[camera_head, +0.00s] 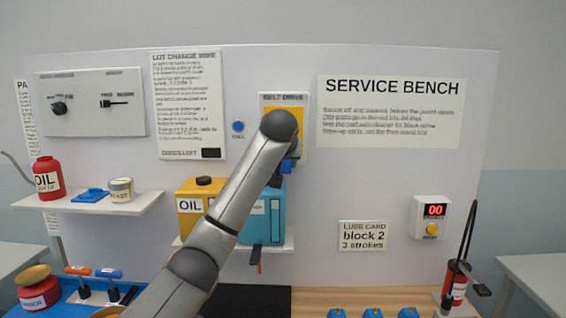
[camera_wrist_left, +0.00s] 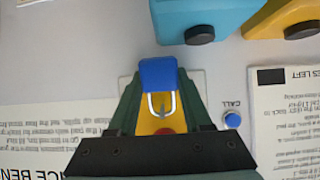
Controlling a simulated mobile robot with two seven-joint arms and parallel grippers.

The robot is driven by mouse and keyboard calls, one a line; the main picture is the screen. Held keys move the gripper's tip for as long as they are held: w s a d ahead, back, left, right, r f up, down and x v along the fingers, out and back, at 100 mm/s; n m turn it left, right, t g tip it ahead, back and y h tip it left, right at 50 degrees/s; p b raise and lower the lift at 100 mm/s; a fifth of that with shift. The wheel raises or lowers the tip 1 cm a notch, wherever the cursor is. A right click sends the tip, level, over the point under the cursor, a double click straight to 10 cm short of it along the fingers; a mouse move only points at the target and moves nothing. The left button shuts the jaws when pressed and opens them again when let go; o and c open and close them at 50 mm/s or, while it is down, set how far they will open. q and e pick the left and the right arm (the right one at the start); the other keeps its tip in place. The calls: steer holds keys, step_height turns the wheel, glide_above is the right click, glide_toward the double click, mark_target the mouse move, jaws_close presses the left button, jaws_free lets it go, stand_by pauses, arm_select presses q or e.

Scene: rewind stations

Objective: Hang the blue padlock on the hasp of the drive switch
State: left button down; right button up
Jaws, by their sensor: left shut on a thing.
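The blue padlock (camera_wrist_left: 158,73) is between the fingertips of my left gripper (camera_wrist_left: 159,82) in the left wrist view, which is shut on it. Its pale shackle (camera_wrist_left: 153,106) points toward the yellow belt drive panel (camera_wrist_left: 143,125) behind. In the head view my left arm covers much of the belt drive panel (camera_head: 269,99), and a bit of blue padlock (camera_head: 287,165) shows below the arm's end. A red part (camera_wrist_left: 165,131) shows on the panel past the shackle. The hasp is not clearly visible, and I cannot tell whether the shackle touches it. My right gripper is out of view.
A blue call button (camera_head: 238,126) is left of the drive panel. A yellow oil can (camera_head: 190,207) and a blue container (camera_head: 273,217) stand on a shelf below. Several blue padlock-like items (camera_head: 372,313) lie along the bench front. A digital counter (camera_head: 430,217) is at right.

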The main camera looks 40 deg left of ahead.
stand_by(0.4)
arm_select(q)
steer(key=shift+c, duration=1.3)
jaws_free()
steer(key=v, duration=1.2)
steer(key=shift+s+r, duration=0.2)
steer(key=shift+r, duration=0.05)
steer(key=shift+d, duration=0.15)
